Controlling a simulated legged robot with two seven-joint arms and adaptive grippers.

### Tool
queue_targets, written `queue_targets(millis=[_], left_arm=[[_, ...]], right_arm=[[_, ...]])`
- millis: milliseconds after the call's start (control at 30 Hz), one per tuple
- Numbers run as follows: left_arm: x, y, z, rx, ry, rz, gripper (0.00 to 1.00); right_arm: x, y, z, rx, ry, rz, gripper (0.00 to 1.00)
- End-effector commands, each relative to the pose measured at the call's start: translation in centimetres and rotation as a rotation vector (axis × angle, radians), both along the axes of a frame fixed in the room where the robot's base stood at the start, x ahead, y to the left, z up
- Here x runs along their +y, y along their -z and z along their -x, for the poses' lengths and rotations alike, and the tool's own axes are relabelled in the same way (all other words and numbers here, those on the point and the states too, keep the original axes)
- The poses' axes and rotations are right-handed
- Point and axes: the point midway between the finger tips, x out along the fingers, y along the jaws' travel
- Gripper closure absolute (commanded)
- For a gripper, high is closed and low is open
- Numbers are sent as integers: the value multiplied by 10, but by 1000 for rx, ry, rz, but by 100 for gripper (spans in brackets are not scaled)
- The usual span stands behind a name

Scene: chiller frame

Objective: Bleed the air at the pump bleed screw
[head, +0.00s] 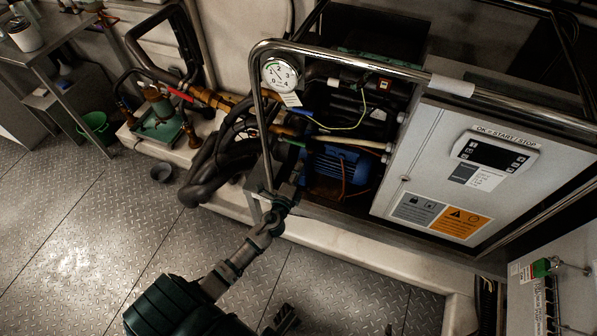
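The blue pump motor (340,165) sits low inside the open left part of the chiller frame, among pipes and cables. I cannot make out the bleed screw; it is too small or hidden. My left gripper (276,207) is in front of the frame's lower left corner, left of and below the motor. Its fingers are dark against the dark frame, so their opening is unclear, and I see nothing held. At the bottom edge a dark piece (284,320) shows, perhaps part of my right gripper; its state cannot be told.
A metal rail (350,58) runs around the frame. A pressure gauge (280,75) stands at its left. The control cabinet (450,165) closes off the right. Floor at lower left is clear.

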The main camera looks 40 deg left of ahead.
Motion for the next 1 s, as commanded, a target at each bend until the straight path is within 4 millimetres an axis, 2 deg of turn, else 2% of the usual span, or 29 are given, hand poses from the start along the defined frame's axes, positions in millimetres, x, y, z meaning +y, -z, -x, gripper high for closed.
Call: queue_targets(millis=[167, 400, 600, 767, 1000], left_arm=[[-4, 1, 17, 2, 0, 0, 69], [-18, 2, 69, 4, 0, 3, 69], [-27, 2, 102, 4, 0, 1, 69], [-30, 2, 114, 4, 1, 0, 69], [-30, 2, 115, 4, 2, -1, 69]], right_arm=[[0, -1, 0, -1, 1, -1, 20], [0, -1, 0, -1, 2, -1, 20], [0, -1, -1, -1, 3, -2, 20], [0, -1, -1, -1, 3, -2, 20], [0, 0, -1, -1, 3, -2, 20]])
